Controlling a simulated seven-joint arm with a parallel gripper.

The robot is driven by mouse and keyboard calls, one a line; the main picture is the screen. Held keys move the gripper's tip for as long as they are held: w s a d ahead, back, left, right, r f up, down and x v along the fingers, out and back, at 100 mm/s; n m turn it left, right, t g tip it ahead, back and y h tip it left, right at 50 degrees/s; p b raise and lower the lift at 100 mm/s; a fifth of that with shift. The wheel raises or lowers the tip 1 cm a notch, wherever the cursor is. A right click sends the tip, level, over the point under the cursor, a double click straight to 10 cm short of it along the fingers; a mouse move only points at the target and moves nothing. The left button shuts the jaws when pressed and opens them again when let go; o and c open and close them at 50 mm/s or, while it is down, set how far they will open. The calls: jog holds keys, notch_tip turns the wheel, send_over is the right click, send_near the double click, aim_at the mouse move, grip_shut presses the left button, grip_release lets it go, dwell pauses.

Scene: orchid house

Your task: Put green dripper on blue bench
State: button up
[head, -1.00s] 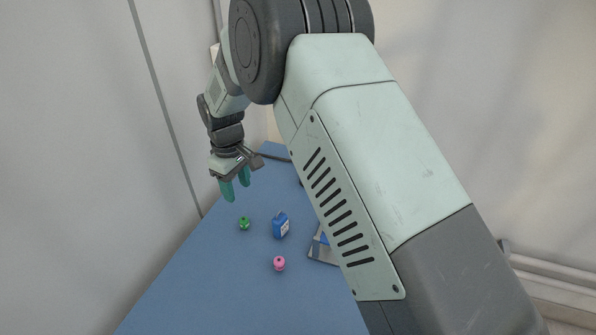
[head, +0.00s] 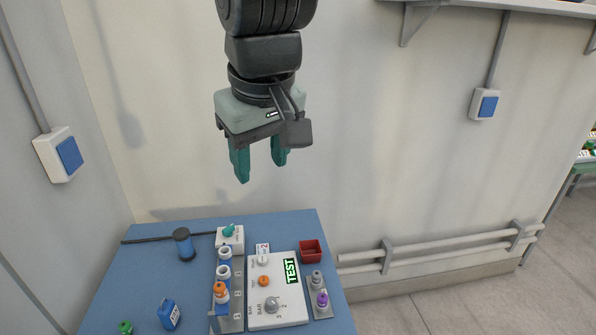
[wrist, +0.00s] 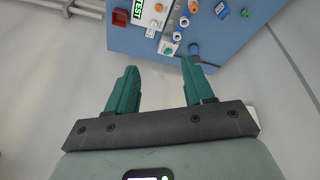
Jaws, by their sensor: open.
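A small green item (head: 126,327), which looks like the green dripper, is on the blue bench (head: 150,258) at its near left, cut by the bottom edge of the head view. It also shows near the top of the wrist view (wrist: 244,13). The blue bench also fills the top of the wrist view (wrist: 268,8). My gripper (head: 260,170) is open and empty, pointing down high above the back of the bench, well away from the green item. Its two teal fingers also show apart in the wrist view (wrist: 160,68).
A blue bottle (head: 169,315) stands right of the green item. A blue cylinder (head: 184,244) stands farther back. A rack with white and orange parts (head: 229,292), a white test panel (head: 276,312) and a red box (head: 311,251) fill the right. Bare bench lies at left.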

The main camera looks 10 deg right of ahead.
jog(key=s+d+m+t, duration=0.1)
jog(key=s+d+m, duration=0.4)
jog(key=s+d, duration=0.4)
jog(key=s, duration=0.4)
jog(key=shift+d+f+t+h, duration=0.15)
jog(key=shift+d+t+h, duration=0.15)
jog(key=shift+d+t, duration=0.1)
